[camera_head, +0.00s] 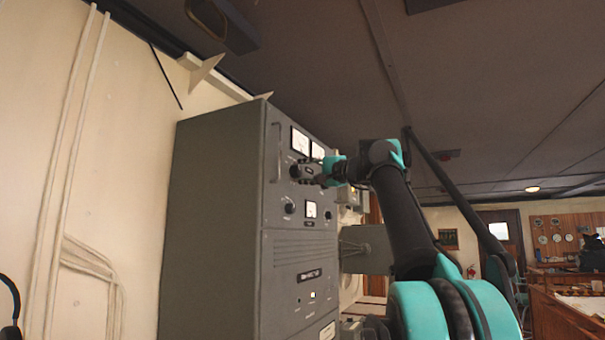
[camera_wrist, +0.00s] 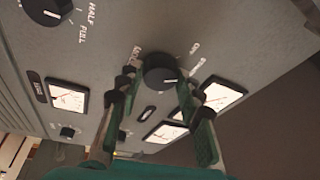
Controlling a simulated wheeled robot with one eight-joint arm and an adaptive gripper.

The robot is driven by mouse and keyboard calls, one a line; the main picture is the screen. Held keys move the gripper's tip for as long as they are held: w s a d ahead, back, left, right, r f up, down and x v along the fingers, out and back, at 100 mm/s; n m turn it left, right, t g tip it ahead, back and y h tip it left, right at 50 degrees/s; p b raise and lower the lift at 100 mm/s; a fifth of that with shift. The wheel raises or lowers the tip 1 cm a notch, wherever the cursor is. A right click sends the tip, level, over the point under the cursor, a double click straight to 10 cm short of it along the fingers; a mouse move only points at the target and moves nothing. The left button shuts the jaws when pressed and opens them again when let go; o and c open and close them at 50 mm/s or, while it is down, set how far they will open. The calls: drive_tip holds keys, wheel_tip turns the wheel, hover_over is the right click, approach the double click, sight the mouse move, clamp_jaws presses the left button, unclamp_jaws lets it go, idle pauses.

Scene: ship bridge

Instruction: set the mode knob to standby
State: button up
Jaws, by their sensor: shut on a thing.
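In the wrist view a round black knob (camera_wrist: 160,76) is on the grey panel, with small white lettering around it. One word looks like OFF; the others are too blurred to read, so I cannot tell which setting its white mark points to. My gripper (camera_wrist: 157,90) is shut on this knob, one finger on each side. In the head view my gripper (camera_head: 308,172) is at the upper front of the grey cabinet (camera_head: 215,220), beside the meters. The fingers partly hide the knob there.
A second black knob (camera_wrist: 48,10), marked HALF and FULL, is at the wrist view's upper left. White meters (camera_wrist: 222,95) and a small knob (camera_wrist: 67,131) are nearby. In the head view, a handle (camera_head: 275,150) projects from the cabinet front. A lower dial (camera_head: 290,208) is below my gripper.

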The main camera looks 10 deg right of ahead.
drive_tip(key=shift+m+h, duration=0.3)
drive_tip(key=shift+m, duration=0.6)
drive_tip(key=o, duration=1.2)
drive_tip(key=shift+c, duration=0.2)
drive_tip(key=v, duration=1.2)
drive_tip(key=shift+r, duration=0.15)
